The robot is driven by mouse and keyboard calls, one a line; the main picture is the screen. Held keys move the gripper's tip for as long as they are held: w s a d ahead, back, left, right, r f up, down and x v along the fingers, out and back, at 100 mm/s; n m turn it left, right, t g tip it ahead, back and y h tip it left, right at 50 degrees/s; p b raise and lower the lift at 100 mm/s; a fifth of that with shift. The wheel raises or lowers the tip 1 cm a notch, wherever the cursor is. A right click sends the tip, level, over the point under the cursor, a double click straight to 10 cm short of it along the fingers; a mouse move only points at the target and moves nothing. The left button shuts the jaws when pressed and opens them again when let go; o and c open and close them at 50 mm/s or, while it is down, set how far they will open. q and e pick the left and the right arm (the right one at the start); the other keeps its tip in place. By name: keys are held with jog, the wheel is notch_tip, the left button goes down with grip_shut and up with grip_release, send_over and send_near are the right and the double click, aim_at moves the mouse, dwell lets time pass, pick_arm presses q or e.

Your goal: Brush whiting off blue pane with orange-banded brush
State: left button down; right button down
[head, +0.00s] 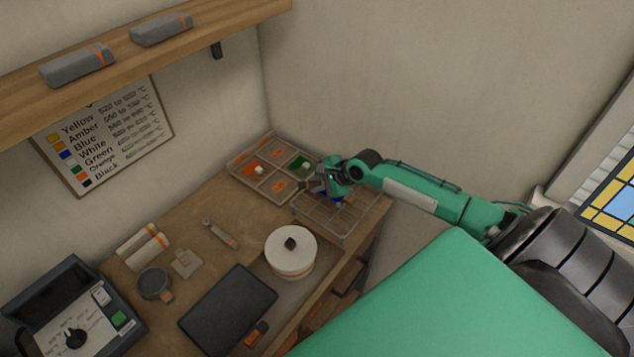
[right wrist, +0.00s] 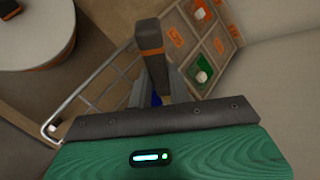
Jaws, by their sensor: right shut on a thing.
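My right gripper (head: 322,183) is shut on a grey brush with an orange band (right wrist: 151,42). In the right wrist view the brush stands up between the fingers (right wrist: 163,78), its handle end toward the camera. A small part of the blue pane (head: 330,197) shows just under the gripper, at the wire rack (head: 352,222). In the wrist view only a sliver of blue shows behind the fingers. The brush's bristles and any whiting on the blue pane are hidden, so I cannot tell whether they touch. My left gripper is not in view.
A compartment tray (head: 241,178) beside the rack holds an orange pane (head: 252,168) and a green pane (head: 295,164), each with a white lump. A round white lidded pot (head: 290,262), a dark slab (head: 228,312) and a control box (head: 75,318) stand nearer. A shelf (head: 120,62) hangs above.

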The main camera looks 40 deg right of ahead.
jog(key=shift+f, duration=0.1)
